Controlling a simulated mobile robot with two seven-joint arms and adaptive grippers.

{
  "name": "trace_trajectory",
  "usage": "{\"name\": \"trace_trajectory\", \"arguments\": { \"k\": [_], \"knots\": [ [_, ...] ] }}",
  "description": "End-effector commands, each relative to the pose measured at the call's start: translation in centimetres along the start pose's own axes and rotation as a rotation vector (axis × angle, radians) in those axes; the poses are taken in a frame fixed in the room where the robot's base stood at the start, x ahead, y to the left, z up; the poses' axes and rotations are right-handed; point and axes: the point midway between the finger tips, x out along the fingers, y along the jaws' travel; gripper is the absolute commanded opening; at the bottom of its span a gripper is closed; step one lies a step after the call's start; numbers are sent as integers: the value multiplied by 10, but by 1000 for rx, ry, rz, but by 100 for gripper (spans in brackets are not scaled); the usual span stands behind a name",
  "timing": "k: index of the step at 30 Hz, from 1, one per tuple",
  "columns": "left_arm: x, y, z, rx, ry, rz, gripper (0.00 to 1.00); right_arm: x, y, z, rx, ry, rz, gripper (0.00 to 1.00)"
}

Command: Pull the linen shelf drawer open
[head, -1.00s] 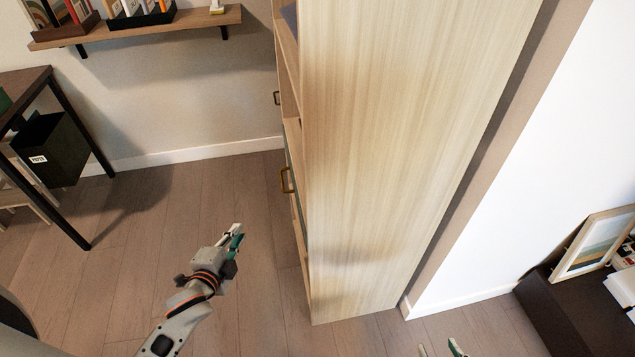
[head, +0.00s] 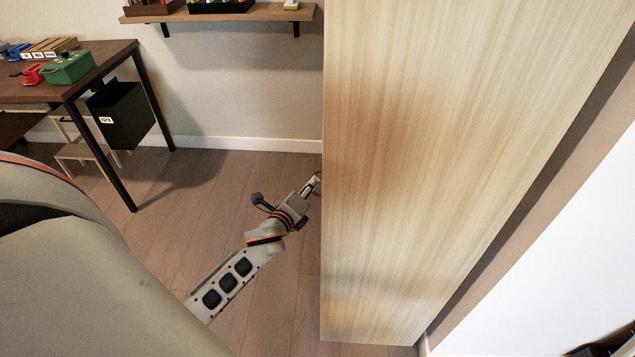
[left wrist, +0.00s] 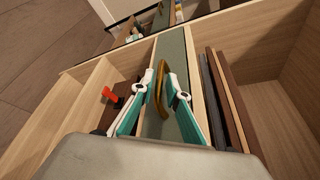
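The tall linen shelf (head: 440,150) shows its pale wooden side in the head view and hides its own front. In the left wrist view a grey-green drawer front (left wrist: 172,50) carries a brass handle (left wrist: 160,88). A sliver of the handle also shows at the shelf's edge in the head view (head: 317,180). My left gripper (head: 313,187) is at this handle. In the left wrist view its fingers (left wrist: 160,76) stand on either side of the handle, close to it. I cannot tell whether they press on it. My right gripper is out of view.
A desk (head: 75,75) with a dark bin (head: 122,113) beneath stands at the left. A wall shelf (head: 220,15) hangs at the back. Floor (head: 200,185) is clear between desk and linen shelf. Open compartments hold boards (left wrist: 225,95) and a red item (left wrist: 110,95).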

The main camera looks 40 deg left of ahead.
Motion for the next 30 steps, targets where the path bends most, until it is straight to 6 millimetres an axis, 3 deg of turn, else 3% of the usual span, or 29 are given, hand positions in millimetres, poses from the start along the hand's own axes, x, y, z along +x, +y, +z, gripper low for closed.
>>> {"name": "trace_trajectory", "arguments": {
  "k": [3, 9, 18, 20, 30],
  "knots": [
    [16, 3, -1, 0, 1, 2, 15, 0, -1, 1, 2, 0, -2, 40],
    [30, 2, -1, 0, 1, 2, 15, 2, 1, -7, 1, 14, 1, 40],
    [32, 0, 0, -1, 1, 0, 15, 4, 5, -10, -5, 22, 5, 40],
    [32, 0, 0, -1, 1, 1, 0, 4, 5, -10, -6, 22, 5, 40],
    [30, 3, 3, -1, 1, 1, 0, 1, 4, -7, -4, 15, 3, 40]
  ]
}}
